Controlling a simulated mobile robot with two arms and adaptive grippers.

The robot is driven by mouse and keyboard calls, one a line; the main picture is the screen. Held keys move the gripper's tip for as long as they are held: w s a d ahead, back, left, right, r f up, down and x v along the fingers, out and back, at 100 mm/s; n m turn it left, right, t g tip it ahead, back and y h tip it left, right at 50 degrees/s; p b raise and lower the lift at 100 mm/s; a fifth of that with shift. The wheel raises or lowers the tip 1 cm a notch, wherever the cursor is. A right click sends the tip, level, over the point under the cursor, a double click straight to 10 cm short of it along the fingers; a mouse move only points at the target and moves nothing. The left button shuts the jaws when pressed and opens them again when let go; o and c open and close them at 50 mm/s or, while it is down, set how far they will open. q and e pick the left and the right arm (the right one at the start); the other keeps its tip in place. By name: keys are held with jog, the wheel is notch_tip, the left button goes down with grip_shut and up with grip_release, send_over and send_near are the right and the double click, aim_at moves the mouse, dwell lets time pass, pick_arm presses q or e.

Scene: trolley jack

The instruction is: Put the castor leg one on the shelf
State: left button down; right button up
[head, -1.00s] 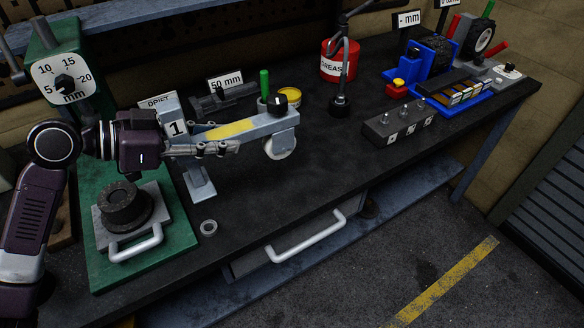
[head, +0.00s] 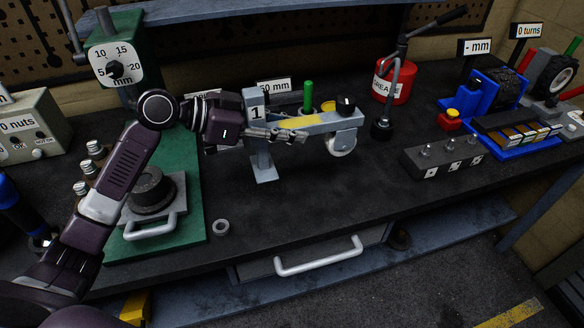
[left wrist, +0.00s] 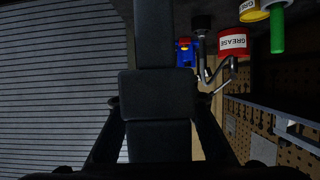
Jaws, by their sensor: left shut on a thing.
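The castor leg one (head: 335,120) is a grey bar with a yellow stripe, an upright plate marked 1 and a white wheel under its far end. My left gripper (head: 292,137) is shut on it from the side, and the leg hangs roughly level over the bench. I cannot tell whether its foot plate touches the bench top. In the left wrist view a dark block (left wrist: 157,95), apparently the leg, fills the middle between the fingers. A blue-grey shelf (head: 270,14) runs along the back wall above the bench. My right gripper is out of view.
Behind the leg are a green-handled tool (head: 308,95) and a 50 mm sign (head: 274,85). A red grease can (head: 394,82) stands to the right. A green press (head: 112,55) stands left. A ring (head: 221,227) lies in front. The bench front centre is mostly clear.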

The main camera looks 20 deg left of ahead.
pick_arm(q)
notch_tip(320, 180, down, 12)
jog(key=p, duration=0.2)
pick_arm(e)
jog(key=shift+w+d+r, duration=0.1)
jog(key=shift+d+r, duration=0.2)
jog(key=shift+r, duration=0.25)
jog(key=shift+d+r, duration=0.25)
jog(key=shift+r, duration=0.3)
pick_arm(q)
jog(key=shift+d+r, duration=0.1)
jog(key=c, duration=1.6)
grip_release()
jog(key=shift+f, duration=0.25)
jog(key=shift+o, duration=0.5)
jog(key=shift+s, duration=0.1)
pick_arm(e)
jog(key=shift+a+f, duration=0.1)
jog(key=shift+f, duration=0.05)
pick_arm(q)
jog(key=shift+r, duration=0.15)
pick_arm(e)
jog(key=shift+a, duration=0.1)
